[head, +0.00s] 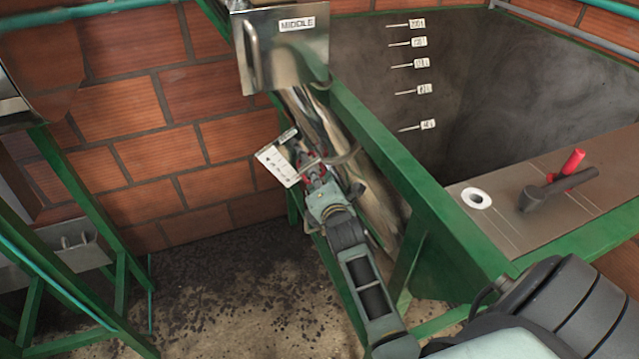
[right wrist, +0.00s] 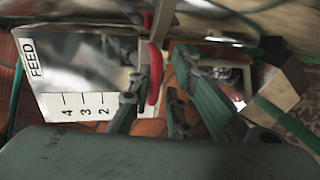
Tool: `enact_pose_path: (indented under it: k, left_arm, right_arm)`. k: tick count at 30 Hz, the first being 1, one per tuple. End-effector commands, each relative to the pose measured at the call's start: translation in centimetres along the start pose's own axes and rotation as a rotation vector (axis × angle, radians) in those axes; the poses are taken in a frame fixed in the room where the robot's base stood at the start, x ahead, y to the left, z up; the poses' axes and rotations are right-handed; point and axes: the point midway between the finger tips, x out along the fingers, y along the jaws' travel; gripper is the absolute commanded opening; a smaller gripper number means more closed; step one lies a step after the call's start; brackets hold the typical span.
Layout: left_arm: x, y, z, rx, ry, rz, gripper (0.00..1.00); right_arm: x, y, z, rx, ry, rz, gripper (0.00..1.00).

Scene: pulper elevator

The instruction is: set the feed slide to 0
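The feed slide's red handle (right wrist: 154,75) shows in the right wrist view between the fingers of my right gripper (right wrist: 163,85). The handle is close to the left finger, with a gap to the other finger, so the gripper looks open around it. In the head view my right gripper (head: 316,178) reaches the slide and covers most of the handle. A white scale plate (head: 277,164) is tilted beside it. The right wrist view shows the FEED label (right wrist: 33,58) and the scale (right wrist: 85,107) with 4, 3 and 2; lower marks are hidden. My left gripper is out of view.
A metal box labelled MIDDLE (head: 290,52) hangs above the slide. The green frame beam (head: 400,165) runs beside my right arm. A panel (head: 565,185) with a red-handled lever (head: 568,175) lies at right. A brick wall (head: 170,130) stands behind; the floor at lower left is open.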

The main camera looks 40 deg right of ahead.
Motion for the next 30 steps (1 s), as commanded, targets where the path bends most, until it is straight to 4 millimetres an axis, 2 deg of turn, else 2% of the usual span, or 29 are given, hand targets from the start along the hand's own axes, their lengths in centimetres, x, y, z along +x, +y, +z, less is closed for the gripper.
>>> enact_pose_path:
  k: [5,12,18,24,30]
  left_arm:
    - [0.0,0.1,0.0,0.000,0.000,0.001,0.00]
    - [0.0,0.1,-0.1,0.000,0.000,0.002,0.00]
    - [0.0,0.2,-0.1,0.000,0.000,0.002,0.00]
    - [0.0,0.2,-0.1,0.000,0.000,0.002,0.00]
    - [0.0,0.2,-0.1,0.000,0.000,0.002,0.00]
  right_arm:
    - [-1.8,-0.1,0.0,-0.001,0.001,0.000,0.17]
    - [-6.7,-0.2,-0.1,-0.001,0.002,-0.002,0.17]
    - [-10.1,-0.1,0.0,-0.001,0.001,-0.003,0.17]
    - [-11.7,-0.1,-0.1,0.000,0.001,-0.002,0.17]
    - [-11.9,-0.1,0.0,0.000,0.001,-0.001,0.17]
